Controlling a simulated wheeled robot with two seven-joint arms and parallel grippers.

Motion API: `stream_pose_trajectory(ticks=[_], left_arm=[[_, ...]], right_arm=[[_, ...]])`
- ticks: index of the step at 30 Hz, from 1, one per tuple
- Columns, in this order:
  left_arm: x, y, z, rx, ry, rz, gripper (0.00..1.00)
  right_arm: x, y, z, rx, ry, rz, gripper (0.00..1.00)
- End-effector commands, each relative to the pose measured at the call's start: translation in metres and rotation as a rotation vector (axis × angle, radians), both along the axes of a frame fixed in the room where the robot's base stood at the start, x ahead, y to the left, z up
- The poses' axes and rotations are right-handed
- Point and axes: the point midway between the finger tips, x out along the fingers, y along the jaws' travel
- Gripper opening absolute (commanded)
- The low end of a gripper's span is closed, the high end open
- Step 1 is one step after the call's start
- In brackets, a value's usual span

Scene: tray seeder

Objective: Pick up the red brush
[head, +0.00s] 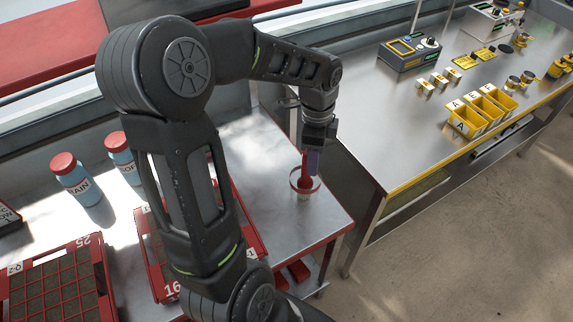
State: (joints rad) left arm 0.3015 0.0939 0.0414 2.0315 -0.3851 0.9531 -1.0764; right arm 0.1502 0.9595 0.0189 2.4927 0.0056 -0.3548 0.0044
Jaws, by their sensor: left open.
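The red brush (304,168) stands upright in a small round holder with a red rim (292,184), near the right end of the metal table. My left gripper (309,163) points down over it from above. Its jaws are open, and a bluish finger shows just right of the brush's handle. The other finger is hard to make out, so I cannot tell whether the jaws touch the handle. The brush's upper end is partly hidden by the gripper. My right gripper is not in view.
Red seed trays (58,285) stand at the lower left, one partly behind my arm. Two blue bottles with red caps (76,180) stand behind them. A second bench (385,125) at right holds yellow bins (466,121) and a control box (409,52). Bare tabletop surrounds the brush holder.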

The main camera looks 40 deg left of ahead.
Motion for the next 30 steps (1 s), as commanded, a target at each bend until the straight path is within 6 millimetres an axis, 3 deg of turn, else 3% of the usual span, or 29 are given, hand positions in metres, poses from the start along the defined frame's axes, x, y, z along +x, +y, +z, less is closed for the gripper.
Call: stream_pose_trajectory(ticks=[1, 5, 14, 22, 30], left_arm=[[-0.003, 0.008, 0.015, 0.015, 0.002, -0.017, 0.49], [-0.008, 0.016, 0.024, 0.031, 0.012, -0.041, 0.49], [-0.008, 0.015, 0.02, 0.029, 0.014, -0.04, 0.49], [-0.007, 0.014, -0.004, 0.028, 0.014, -0.039, 0.49], [-0.007, 0.014, -0.004, 0.028, 0.013, -0.039, 0.49]], right_arm=[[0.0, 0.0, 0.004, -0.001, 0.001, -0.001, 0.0], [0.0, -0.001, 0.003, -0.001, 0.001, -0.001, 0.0], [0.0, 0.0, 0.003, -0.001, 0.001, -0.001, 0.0], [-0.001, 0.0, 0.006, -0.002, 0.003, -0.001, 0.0], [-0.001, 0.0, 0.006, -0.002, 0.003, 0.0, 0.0]])
